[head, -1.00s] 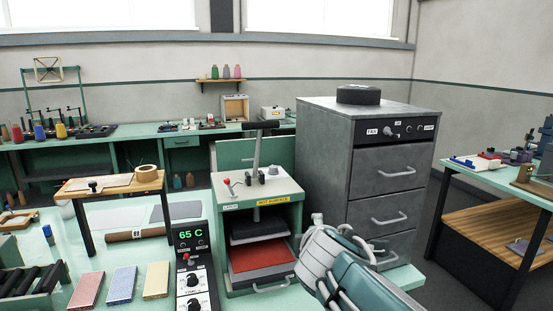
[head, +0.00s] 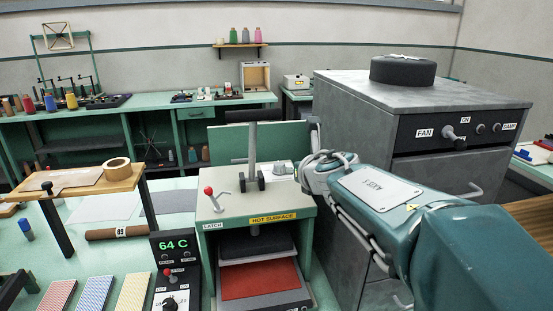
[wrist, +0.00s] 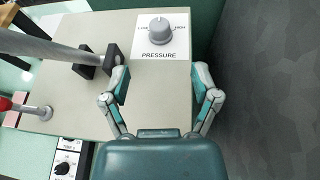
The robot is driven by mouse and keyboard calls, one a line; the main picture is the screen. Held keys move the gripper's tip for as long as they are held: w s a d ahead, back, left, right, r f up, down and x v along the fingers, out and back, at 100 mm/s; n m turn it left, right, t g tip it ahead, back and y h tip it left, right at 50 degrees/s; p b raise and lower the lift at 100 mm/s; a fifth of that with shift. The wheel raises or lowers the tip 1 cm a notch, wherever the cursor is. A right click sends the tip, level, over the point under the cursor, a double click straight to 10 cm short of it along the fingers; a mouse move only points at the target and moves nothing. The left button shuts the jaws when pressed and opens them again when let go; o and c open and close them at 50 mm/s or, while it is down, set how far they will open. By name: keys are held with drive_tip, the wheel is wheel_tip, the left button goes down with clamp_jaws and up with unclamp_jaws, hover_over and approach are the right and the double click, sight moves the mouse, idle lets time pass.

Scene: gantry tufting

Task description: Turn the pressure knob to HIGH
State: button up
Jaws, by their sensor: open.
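The pressure knob (wrist: 159,29) is a grey knob on a white plate marked LOW on the left, HIGH on the right and PRESSURE below. It sits on the top of the heat press (wrist: 60,30), near its right edge. In the head view the press (head: 222,213) carries a HOT SURFACE label, and the knob is small beside my arm. The exact pointer setting is too small to tell. My gripper (wrist: 162,80) is open and empty, its two fingers spread apart below the knob in the wrist view, not touching it.
The press lever (head: 252,150) and the red-tipped latch (head: 209,191) rise left of the knob. A grey cabinet (head: 340,130) with a FAN switch stands close on the right. A control box (head: 178,243) reading 64 C stands at the front left.

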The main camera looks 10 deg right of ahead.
sight(279, 164)
drive_tip(key=shift+w+d+f+n, duration=0.2)
drive_tip(key=shift+w+d+n, duration=0.2)
drive_tip(key=shift+w, duration=0.15)
drive_tip(key=shift+w+a, duration=0.15)
drive_tip(key=shift+a, duration=0.05)
drive_tip(key=w+a, duration=0.1)
drive_tip(key=w+f, duration=0.1)
drive_tip(key=shift+w+a+f, duration=0.2)
drive_tip(key=shift+w+a, duration=0.15)
drive_tip(key=shift+w, duration=0.05)
drive_tip(key=x, duration=0.4)
drive_tip(key=d+x, duration=0.1)
drive_tip(key=x, duration=0.1)
drive_tip(key=shift+w, duration=0.1)
drive_tip(key=shift+w+a+f, duration=0.15)
drive_tip(key=shift+w+f, duration=0.05)
drive_tip(key=shift+w, duration=0.3)
drive_tip(key=shift+a, duration=0.25)
drive_tip(key=shift+d, duration=0.2)
clamp_jaws()
